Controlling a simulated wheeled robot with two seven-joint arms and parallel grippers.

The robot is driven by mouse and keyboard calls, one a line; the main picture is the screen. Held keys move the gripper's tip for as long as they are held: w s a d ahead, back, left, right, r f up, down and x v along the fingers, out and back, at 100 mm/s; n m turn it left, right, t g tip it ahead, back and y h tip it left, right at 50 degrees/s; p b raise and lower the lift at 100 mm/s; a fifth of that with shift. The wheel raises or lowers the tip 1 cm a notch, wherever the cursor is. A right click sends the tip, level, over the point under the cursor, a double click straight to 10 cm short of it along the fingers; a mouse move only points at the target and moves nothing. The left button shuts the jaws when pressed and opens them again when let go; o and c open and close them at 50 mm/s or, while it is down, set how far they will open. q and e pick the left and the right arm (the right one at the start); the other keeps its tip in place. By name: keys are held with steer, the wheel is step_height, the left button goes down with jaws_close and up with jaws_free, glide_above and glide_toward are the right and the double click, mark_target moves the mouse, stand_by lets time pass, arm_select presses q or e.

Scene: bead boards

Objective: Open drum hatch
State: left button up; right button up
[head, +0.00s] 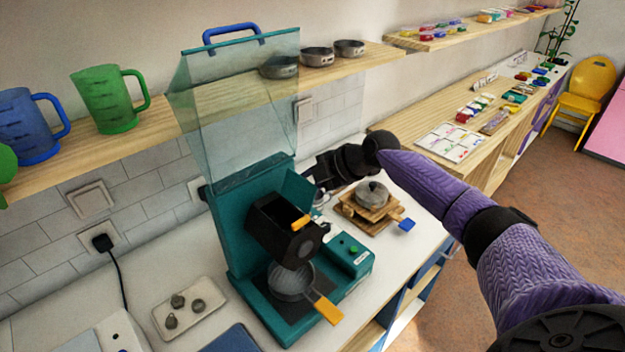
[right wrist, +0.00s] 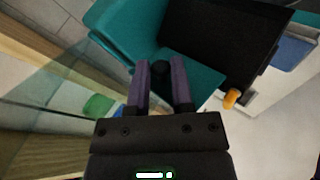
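A teal roaster (head: 225,232) stands on the counter, with its clear lid (head: 240,100) raised. Its black drum (head: 268,232) has an orange tab (head: 302,222) at the top; I cannot tell for sure how its hatch stands. The drum (right wrist: 215,35) and an orange tip (right wrist: 232,98) also show in the right wrist view. My right gripper (head: 314,178) is beside the roaster's upper right side, apart from the orange tab. Its purple fingers (right wrist: 162,80) are spread, with a small dark round part (right wrist: 160,70) between their tips; contact is unclear. My left gripper is out of view.
A metal sieve (head: 290,280) with an orange handle sits below the drum. A lidded pot (head: 372,193) on a wooden stand is at the right. A tray (head: 168,318) with small pieces lies at the left. A wooden shelf (head: 160,125) runs behind, holding jugs and bowls.

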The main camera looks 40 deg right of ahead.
steer(key=shift+o, duration=0.4)
steer(key=b+v, duration=0.1)
steer(key=v, duration=0.8)
steer(key=shift+s+r+b, duration=0.25)
steer(key=shift+r+b, duration=0.05)
steer(key=shift+d, duration=0.1)
